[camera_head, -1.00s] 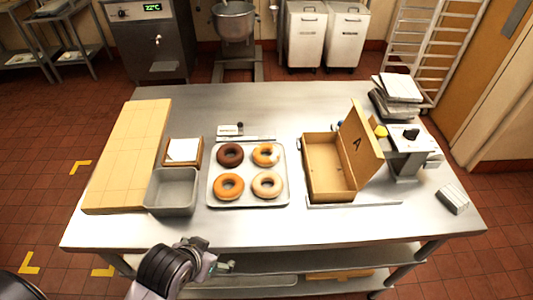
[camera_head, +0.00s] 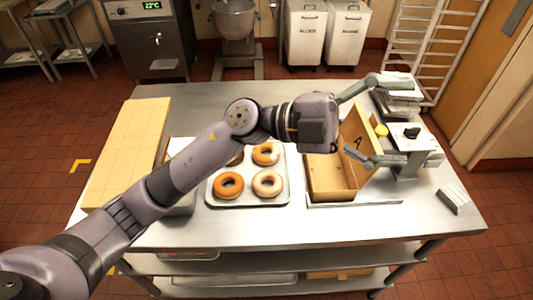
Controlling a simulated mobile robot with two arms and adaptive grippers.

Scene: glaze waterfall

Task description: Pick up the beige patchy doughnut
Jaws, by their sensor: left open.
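A light tray (camera_head: 288,200) on the steel table holds the doughnuts. A pale beige doughnut with uneven colouring (camera_head: 267,184) lies at its front right. Behind it is a golden doughnut with a whitish patch (camera_head: 266,154). An orange-brown doughnut (camera_head: 228,185) lies front left, and a dark brown doughnut (camera_head: 237,159) is mostly hidden by my left arm. My left gripper (camera_head: 398,123) is open and empty, with its fingers spread above the open box and the machine, right of the tray. My right gripper is not in view.
An open cardboard box (camera_head: 330,180) with a raised lid stands right of the tray. A machine (camera_head: 408,150) and a stack (camera_head: 398,97) stand further right. A tan block (camera_head: 128,150) lies left. The table's front strip is clear.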

